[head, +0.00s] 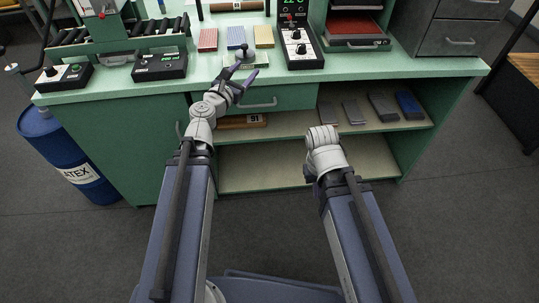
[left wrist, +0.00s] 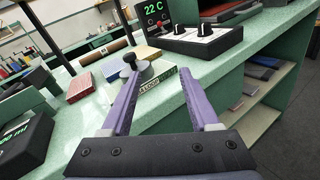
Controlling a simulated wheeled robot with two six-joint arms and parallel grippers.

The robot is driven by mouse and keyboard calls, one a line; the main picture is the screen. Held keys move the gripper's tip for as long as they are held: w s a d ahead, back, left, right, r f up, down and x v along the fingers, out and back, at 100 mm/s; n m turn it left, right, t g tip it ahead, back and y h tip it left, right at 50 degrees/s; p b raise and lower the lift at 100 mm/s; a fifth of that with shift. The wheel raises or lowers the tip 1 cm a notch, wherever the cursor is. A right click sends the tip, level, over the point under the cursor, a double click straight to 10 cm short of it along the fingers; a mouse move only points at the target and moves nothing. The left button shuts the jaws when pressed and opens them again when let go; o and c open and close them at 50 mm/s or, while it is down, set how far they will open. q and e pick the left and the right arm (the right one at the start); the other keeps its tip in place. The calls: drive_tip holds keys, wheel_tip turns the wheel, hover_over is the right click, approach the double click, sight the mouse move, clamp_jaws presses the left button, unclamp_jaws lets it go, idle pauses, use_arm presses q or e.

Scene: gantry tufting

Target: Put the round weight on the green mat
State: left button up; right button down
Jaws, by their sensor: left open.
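The round weight (head: 243,60), a grey disc with a dark knob, stands on the green counter, in front of the coloured swatches. It also shows in the left wrist view (left wrist: 140,73), between and beyond my fingers. A pale green flat piece (head: 262,63) with lettering lies at its base, likely the green mat; it shows in the left wrist view too (left wrist: 149,91). I cannot tell whether the weight rests on it. My left gripper (head: 241,73) is open and empty, its purple fingers pointing at the weight, short of it. My right gripper is hidden beyond its wrist.
Red (head: 208,39), blue (head: 236,37) and yellow (head: 264,36) swatches lie behind the weight. A control box (head: 299,48) stands to the right and a display box (head: 159,66) to the left. The counter's front edge and open shelves lie below.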

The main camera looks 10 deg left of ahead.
use_arm(q)
drive_tip(key=s+d+f+m+g+h, duration=0.2)
drive_tip(key=s+d+f+m+g, duration=0.25)
drive_tip(key=d+m, duration=0.45)
drive_tip(key=s+d+f+m+g+h, duration=0.2)
drive_tip(key=s+d+f+m+g, duration=0.15)
drive_tip(key=d+f+m, duration=0.35)
drive_tip(key=s+d+f+m+g+y, duration=0.2)
drive_tip(key=s+d+f+m+g, duration=0.25)
drive_tip(key=s+f+m, duration=0.35)
drive_tip(key=s+a+f+m+g+y, duration=0.1)
drive_tip(key=s+a+m+g+y, duration=0.3)
drive_tip(key=m, duration=0.6)
drive_tip(key=s+a+y, duration=0.2)
drive_tip(key=s+y, duration=0.1)
drive_tip(key=s, duration=0.1)
drive_tip(key=shift+a+f+m+g+y, duration=0.15)
drive_tip(key=shift+a+m+g+y, duration=0.15)
drive_tip(key=shift+g, duration=0.05)
drive_tip(key=shift+s, duration=0.1)
wheel_tip(320, 180, up, 16)
drive_tip(key=p, duration=1.5)
drive_tip(key=shift+f+p, duration=0.2)
drive_tip(key=shift+p, duration=0.1)
